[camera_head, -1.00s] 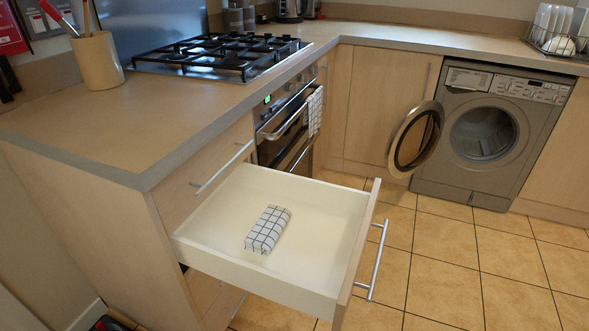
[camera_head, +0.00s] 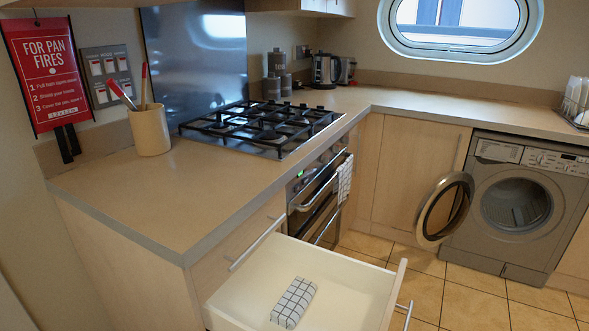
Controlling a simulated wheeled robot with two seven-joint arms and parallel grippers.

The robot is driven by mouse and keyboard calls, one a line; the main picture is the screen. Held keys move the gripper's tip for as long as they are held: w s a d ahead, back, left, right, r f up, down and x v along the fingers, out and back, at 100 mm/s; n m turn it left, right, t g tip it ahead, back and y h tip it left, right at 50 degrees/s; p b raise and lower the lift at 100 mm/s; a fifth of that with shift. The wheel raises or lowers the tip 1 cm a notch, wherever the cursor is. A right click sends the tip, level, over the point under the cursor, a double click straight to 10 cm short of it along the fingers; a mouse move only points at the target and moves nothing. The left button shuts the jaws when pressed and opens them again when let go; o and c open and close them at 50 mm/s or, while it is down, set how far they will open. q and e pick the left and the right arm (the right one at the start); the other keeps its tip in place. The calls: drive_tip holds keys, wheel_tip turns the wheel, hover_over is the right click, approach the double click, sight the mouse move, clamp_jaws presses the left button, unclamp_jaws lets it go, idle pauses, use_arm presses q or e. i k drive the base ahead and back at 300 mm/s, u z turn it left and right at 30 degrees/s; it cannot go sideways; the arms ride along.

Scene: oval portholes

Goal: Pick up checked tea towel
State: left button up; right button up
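A white tea towel with dark check lines (camera_head: 294,302) lies folded in a small bundle in the open drawer (camera_head: 247,297). The drawer is pulled out below the counter at the bottom middle, and its near part is cut off by the picture's lower edge. A second checked towel (camera_head: 344,178) hangs over the oven door handle. Neither of my grippers is in the head view.
The counter (camera_head: 140,205) carries a gas hob (camera_head: 262,126) and a utensil pot (camera_head: 150,131). The washing machine (camera_head: 517,205) has its round door (camera_head: 445,209) standing open. Tiled floor (camera_head: 418,285) is clear right of the drawer.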

sight(287, 313)
drive_tip(key=u, duration=0.6)
drive_tip(key=k, duration=0.55)
drive_tip(key=z, duration=1.05)
drive_tip(key=i, duration=0.3)
drive_tip(key=z, duration=1.75)
drive_tip(key=i, duration=1.1)
drive_tip(key=u, duration=4.1)
